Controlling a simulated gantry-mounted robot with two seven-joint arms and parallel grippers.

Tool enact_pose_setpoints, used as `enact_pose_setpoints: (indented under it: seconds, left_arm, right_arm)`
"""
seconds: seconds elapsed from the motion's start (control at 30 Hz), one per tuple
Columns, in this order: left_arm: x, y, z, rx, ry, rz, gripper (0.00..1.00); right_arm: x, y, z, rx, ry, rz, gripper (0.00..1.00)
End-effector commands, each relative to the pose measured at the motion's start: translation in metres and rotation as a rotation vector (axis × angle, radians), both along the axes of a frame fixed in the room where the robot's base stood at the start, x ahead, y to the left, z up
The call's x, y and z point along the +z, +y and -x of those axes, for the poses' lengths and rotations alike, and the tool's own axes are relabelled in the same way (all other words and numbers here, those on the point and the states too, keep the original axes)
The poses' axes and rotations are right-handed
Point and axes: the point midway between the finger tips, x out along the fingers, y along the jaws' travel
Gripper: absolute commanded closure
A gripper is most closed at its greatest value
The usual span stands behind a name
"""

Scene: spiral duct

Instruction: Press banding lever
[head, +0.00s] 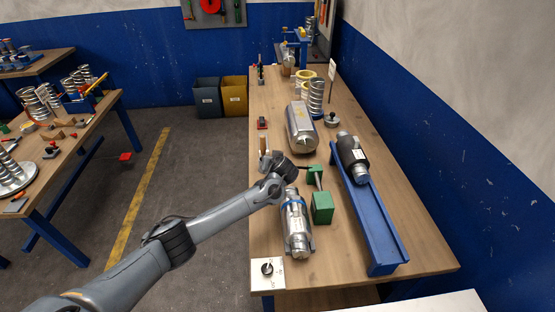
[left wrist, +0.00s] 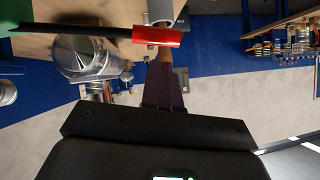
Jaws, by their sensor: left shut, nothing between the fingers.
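The banding lever (left wrist: 90,29) is a dark bar with a red grip (left wrist: 158,36) at its end, in the left wrist view. It runs out from a green part (left wrist: 14,18) at the left edge. My left gripper (left wrist: 162,58) is shut and empty, its dark fingers pointing at the red grip. The fingertips are very close to it; I cannot tell whether they touch. In the head view the green tool (head: 316,175) stands on the bench just right of my left wrist, and my arm hides much of the lever there. My right gripper is not in view.
A blue rail (head: 375,222) with a dark cylinder (head: 351,155) runs along the right. A larger metal cylinder (head: 301,127) lies behind. The bench's near right area is clear.

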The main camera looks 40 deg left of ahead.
Motion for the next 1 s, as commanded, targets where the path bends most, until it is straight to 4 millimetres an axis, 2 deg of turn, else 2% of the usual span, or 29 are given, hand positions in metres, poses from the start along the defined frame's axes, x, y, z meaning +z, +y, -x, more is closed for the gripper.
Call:
enact_pose_setpoints:
  seconds: [0.03,0.07,0.13,0.53,0.73,1.0]
  left_arm:
    - [0.016,-0.004,-0.001,-0.003,-0.002,0.003,1.00]
    - [0.020,-0.005,-0.001,-0.003,-0.002,0.003,1.00]
    - [0.020,-0.014,0.005,-0.006,-0.003,0.000,1.00]
    - [0.059,-0.061,0.040,-0.008,-0.006,0.002,1.00]
    - [0.066,-0.071,0.048,-0.006,-0.004,0.002,1.00]
    - [0.068,-0.073,0.050,-0.005,-0.003,0.004,1.00]
  right_arm:
    - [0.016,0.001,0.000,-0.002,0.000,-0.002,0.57]
    - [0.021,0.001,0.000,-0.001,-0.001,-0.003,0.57]
    - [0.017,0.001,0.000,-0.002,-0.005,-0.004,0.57]
    - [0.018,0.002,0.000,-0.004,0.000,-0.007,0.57]
    - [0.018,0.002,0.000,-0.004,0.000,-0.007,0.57]
    - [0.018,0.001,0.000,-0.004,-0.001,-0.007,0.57]
